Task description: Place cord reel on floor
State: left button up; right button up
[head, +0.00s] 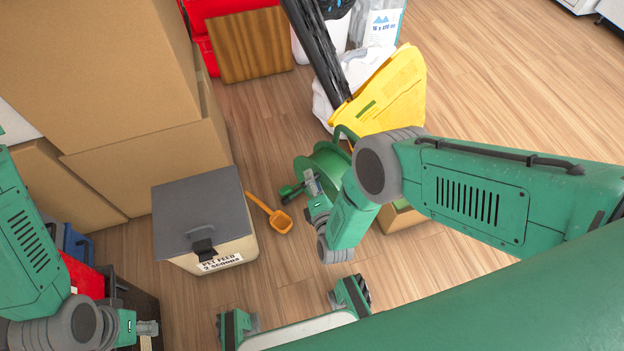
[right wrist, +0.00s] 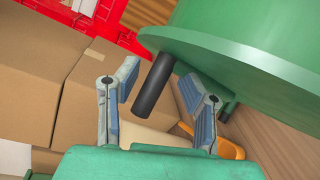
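The cord reel (head: 322,163) is a green drum in the middle of the head view, partly hidden by my right arm. In the right wrist view the reel (right wrist: 245,50) fills the top right, with a dark round handle (right wrist: 153,84) sticking out. My right gripper (right wrist: 160,104) is open, one finger on each side of the handle in the picture, with visible gaps. It also shows beside the reel in the head view (head: 311,186). My left gripper (head: 148,328) is at the lower left, small and apart from the reel; its fingers are unclear. What the reel rests on is mostly hidden.
A cardboard box (head: 405,219) shows under my right arm. A grey-lidded pet feed bin (head: 200,210) and orange scoop (head: 280,221) are left of the reel. Wood floor (head: 510,85) is clear at right.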

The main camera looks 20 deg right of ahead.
jog(key=s+r+p, duration=0.1)
jog(key=s+p, duration=0.1)
jog(key=s, duration=0.5)
jog(key=shift+a+p, duration=0.2)
jog(key=shift+p, duration=0.1)
jog(key=shift+s, duration=0.1)
jog(key=s+d+r+m+g+y, duration=0.1)
jog(key=s+d+r+m+g, duration=0.1)
jog(key=s+d+m+g, duration=0.65)
jog(key=s+d+r+m+g, duration=0.3)
jog(key=s+r+m, duration=0.3)
jog(key=s, duration=0.1)
jog(key=s+d+r+m+g, duration=0.3)
jog(key=s+r+m+g, duration=0.1)
jog(key=s+r+m, duration=0.2)
jog(key=shift+s+r+m, duration=0.4)
jog(key=shift+m, duration=0.05)
